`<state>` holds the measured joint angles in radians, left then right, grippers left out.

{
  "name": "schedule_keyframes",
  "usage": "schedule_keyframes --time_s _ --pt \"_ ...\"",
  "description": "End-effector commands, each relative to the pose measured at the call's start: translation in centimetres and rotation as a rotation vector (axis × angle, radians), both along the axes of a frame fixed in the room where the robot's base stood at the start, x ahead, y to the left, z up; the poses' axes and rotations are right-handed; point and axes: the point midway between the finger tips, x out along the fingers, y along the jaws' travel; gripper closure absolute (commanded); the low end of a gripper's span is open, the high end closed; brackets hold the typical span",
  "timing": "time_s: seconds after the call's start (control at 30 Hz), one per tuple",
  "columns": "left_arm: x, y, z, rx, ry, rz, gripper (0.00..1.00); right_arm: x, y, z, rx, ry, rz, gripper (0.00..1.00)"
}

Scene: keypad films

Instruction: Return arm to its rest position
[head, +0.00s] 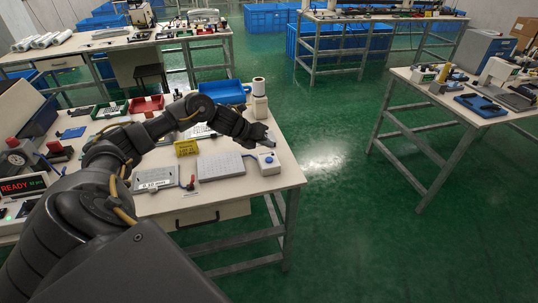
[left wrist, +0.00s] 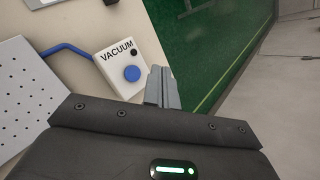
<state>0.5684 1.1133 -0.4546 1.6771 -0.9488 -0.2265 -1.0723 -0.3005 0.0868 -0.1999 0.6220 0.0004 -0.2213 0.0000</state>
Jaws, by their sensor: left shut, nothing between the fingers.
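My left arm reaches from the lower left across the workbench (head: 285,181) in the head view. My left gripper (head: 272,142) is near the bench's right edge, above and beside a white box with a blue button (head: 269,162). In the left wrist view the shut, empty grey fingers (left wrist: 162,88) point past this box, which reads "VACUUM" (left wrist: 112,58). The fingers are apart from the button as far as I can tell. My right gripper is not in view.
A perforated plate (head: 221,166), a yellow basket (head: 186,148), a red tray (head: 147,104) and a blue tray (head: 224,92) are on the bench. A device reading "READY" (head: 22,187) stands at the left. Green floor (head: 340,210) is open to the right, before another bench (head: 470,108).

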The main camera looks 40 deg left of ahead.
Motion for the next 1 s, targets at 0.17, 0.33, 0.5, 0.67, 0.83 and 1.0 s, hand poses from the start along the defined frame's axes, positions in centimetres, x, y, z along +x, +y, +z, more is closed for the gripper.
schedule_keyframes --time_s 0.17,0.33,0.5,0.67,0.83,1.0 --pt "0.0 0.0 1.6 0.0 0.0 0.0 1.0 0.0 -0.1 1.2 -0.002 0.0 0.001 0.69" --pt "0.0 0.0 1.5 0.0 0.0 0.0 1.0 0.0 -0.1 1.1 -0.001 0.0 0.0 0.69" --pt "0.0 0.0 1.5 0.0 0.0 0.0 1.0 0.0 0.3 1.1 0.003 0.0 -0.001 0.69" --pt "0.0 0.0 1.5 0.0 0.0 0.0 1.0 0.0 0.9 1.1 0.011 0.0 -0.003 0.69" --pt "-0.1 -2.6 -0.5 -0.047 0.006 0.032 1.0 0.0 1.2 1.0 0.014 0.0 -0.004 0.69" --pt "-2.6 -11.7 -6.6 -0.28 0.037 0.249 1.0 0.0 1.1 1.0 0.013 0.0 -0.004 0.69"
